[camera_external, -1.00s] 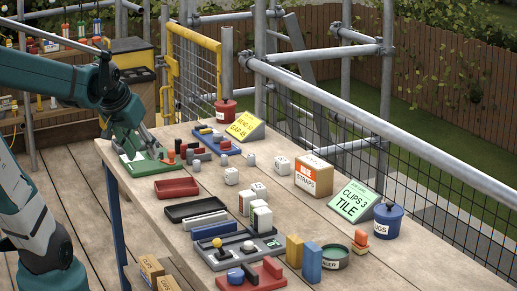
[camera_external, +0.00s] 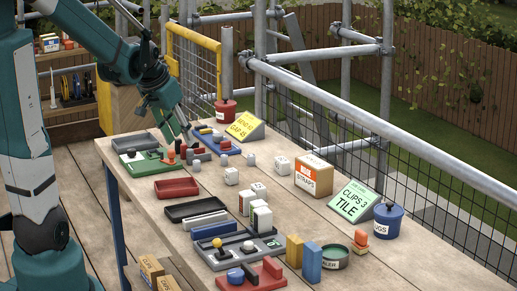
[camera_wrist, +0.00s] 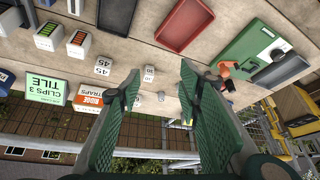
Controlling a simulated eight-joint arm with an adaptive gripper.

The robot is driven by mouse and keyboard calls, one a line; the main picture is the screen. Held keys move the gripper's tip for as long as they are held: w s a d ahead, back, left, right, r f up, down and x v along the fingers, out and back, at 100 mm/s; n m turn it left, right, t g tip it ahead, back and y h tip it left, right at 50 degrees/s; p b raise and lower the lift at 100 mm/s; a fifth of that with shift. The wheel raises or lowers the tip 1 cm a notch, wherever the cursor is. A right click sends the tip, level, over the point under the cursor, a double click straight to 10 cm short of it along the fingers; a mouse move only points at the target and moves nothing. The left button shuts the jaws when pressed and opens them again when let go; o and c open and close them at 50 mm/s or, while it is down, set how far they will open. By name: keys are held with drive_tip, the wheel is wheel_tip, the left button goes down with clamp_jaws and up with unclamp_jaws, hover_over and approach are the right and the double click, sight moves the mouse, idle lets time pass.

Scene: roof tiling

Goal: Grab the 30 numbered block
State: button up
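Several small white numbered blocks stand on the table. In the wrist view, two blocks (camera_wrist: 103,66) and (camera_wrist: 97,88) show 45. A smaller-looking pale block (camera_wrist: 149,73) sits between my fingertips in the picture; its label may read 30, but it is too small to be sure. It seems to match the white block (camera_external: 232,176) in the outside view. My gripper (camera_wrist: 160,77) is open and empty, its green fingers wide apart.
The green tray (camera_external: 141,163), red tray (camera_external: 176,187) and black tray (camera_external: 193,207) line the table's left side. The straps box (camera_external: 313,175), the green clips sign (camera_external: 354,202) and a blue pot (camera_external: 388,220) stand on the right. Scaffold rails run behind.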

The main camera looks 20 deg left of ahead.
drive_tip(key=w+d+f+m+g+p, duration=0.1)
drive_tip(key=w+d+f+m+p, duration=0.2)
drive_tip(key=w, duration=0.5)
drive_tip(key=h+p, duration=0.1)
drive_tip(key=p, duration=0.2)
hover_over(231, 170)
drive_tip(key=s+a, duration=0.2)
wheel_tip(231, 170, down, 7)
drive_tip(key=shift+s+d+m+g, duration=0.25)
drive_tip(key=shift+m+g, duration=0.05)
drive_tip(key=shift+g, duration=0.1)
drive_tip(key=shift+f, duration=0.15)
drive_tip(key=shift+x, duration=1.2)
drive_tip(key=shift+w, duration=0.1)
drive_tip(key=shift+b+x, duration=0.6)
drive_tip(key=shift+x, duration=2)
drive_tip(key=shift+w+a, duration=0.1)
drive_tip(key=shift+c, duration=0.6)
drive_tip(key=c, duration=0.8)
